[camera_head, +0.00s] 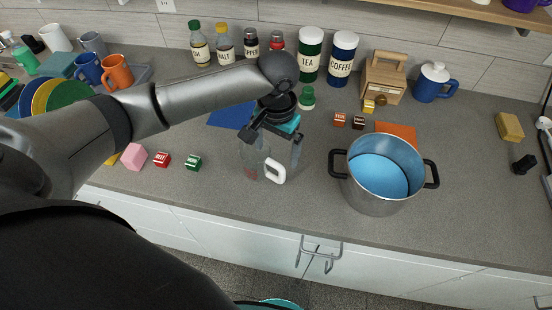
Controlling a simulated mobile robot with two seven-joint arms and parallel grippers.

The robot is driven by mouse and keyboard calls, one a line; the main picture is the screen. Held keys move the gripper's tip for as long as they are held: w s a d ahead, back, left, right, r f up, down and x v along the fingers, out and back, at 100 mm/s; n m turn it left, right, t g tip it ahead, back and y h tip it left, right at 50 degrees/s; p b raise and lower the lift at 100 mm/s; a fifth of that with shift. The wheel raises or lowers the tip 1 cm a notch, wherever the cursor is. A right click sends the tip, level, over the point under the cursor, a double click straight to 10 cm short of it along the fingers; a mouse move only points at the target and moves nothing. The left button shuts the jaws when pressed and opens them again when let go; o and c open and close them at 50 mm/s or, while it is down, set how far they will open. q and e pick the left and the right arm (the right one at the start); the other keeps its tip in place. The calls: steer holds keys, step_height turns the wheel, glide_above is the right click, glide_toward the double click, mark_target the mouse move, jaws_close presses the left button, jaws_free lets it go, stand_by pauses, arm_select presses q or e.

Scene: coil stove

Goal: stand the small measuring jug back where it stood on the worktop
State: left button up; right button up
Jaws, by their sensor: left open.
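The small measuring jug (251,168) is clear, with reddish marks and a white handle (275,171) on its right side. It looks upright on the grey worktop (320,211), near the front edge. My left gripper (279,160) comes down from above, open, with its fingers around the upper part of the handle area. I cannot tell whether a finger touches the jug. The gripper partly hides what lies behind it. My right gripper is not in view.
A large steel pot (378,200) with a blue inside stands to the right. Small red (162,159) and green (193,163) blocks lie to the left, with a pink block (134,156). Canisters and bottles line the wall. A blue mat (231,115) lies behind.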

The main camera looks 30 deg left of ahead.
arm_select(q)
steer(key=shift+r, duration=1.2)
steer(key=shift+d, duration=0.1)
